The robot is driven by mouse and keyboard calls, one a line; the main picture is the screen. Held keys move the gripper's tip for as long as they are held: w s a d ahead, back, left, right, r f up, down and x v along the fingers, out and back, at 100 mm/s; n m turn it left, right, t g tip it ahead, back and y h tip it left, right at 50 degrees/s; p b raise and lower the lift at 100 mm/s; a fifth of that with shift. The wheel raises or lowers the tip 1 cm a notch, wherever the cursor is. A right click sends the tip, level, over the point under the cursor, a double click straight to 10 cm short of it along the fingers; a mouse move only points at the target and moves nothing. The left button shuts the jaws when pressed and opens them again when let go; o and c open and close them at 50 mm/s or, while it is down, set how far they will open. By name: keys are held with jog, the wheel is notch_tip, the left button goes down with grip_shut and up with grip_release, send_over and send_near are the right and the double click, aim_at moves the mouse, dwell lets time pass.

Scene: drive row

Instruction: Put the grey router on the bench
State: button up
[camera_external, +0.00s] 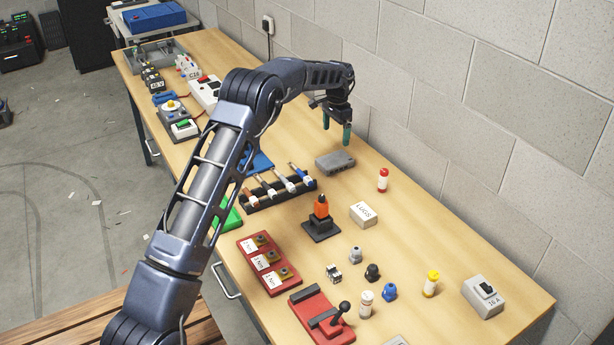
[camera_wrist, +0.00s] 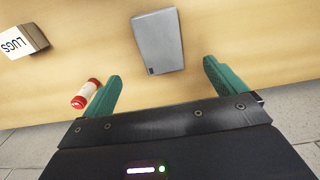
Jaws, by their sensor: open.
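The grey router (camera_external: 335,161) is a flat grey box lying on the wooden bench (camera_external: 440,235) near its wall side. In the wrist view the router (camera_wrist: 159,41) lies on the bench top beyond the fingertips, roughly centred between them. My gripper (camera_external: 337,131) has green fingers and is open and empty, above and just behind the router in the external view. In the wrist view my gripper (camera_wrist: 160,75) shows both fingers spread wide, apart from the router.
A red-capped bottle (camera_external: 383,180) and a LUGS box (camera_external: 363,214) stand near the router. A black rack of tools (camera_external: 278,192) lies to its left. An orange-topped item on a black stand (camera_external: 321,218) is in front. Bench space behind the router looks clear.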

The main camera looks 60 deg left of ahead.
jog(key=s+d+r, duration=0.4)
jog(key=d+r, duration=1.1)
jog(key=r, duration=0.1)
jog(key=s+d+r+t, duration=0.1)
jog(key=s+d+r, duration=0.5)
jog(key=s+d, duration=0.15)
jog(key=s+d+r+t, duration=0.1)
jog(key=s+d+r, duration=0.5)
jog(key=d, duration=0.3)
jog(key=s+d+r+t, duration=0.1)
jog(key=s+d, duration=0.5)
jog(key=s, duration=0.4)
jog(key=s+d+r, duration=0.1)
jog(key=s+d, duration=0.6)
jog(key=s, duration=0.2)
jog(key=s+d+f, duration=0.3)
jog(key=s+f, duration=0.1)
jog(key=s, duration=0.4)
jog(key=s+d+f+t, duration=0.1)
jog(key=s+d+f, duration=0.2)
jog(key=s, duration=0.6)
jog(key=shift+s+f+t, duration=0.3)
jog(key=shift+f, duration=0.05)
